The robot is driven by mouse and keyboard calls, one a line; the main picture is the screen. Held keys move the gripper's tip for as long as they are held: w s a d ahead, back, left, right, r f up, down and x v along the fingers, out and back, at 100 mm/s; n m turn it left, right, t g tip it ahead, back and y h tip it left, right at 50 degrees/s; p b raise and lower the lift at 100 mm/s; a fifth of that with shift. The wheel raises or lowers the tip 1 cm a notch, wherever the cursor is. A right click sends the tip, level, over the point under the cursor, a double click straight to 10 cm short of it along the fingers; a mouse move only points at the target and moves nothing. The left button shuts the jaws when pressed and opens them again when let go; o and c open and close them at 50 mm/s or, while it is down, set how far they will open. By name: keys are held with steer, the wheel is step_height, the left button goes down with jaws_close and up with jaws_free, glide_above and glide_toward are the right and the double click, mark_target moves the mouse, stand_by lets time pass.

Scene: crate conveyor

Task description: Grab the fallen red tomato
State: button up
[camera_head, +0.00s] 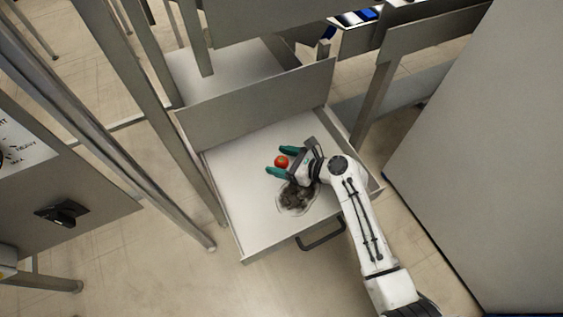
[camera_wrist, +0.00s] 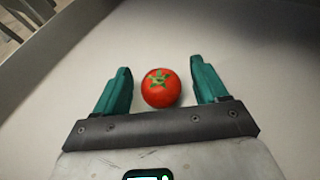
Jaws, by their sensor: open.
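The red tomato (camera_head: 281,161) lies on the white floor of an open drawer (camera_head: 240,190). In the wrist view the tomato (camera_wrist: 160,88) shows its green leafy top and sits between the two teal fingers, near their tips. My gripper (camera_head: 276,160) is open, with a gap on each side of the tomato; the gap looks wider on the right finger's side in the wrist view. It also shows in the wrist view (camera_wrist: 162,85). I cannot tell the exact height of the fingers above the drawer floor.
A dark, rough patch or clump (camera_head: 297,196) lies in the drawer just below my gripper. The drawer has raised walls and a dark handle (camera_head: 321,236) at its front. Grey metal posts stand to the left, and a large grey panel (camera_head: 480,170) stands to the right.

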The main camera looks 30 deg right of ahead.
steer(key=shift+c, duration=0.2)
steer(key=c, duration=1)
steer(key=shift+r, duration=0.1)
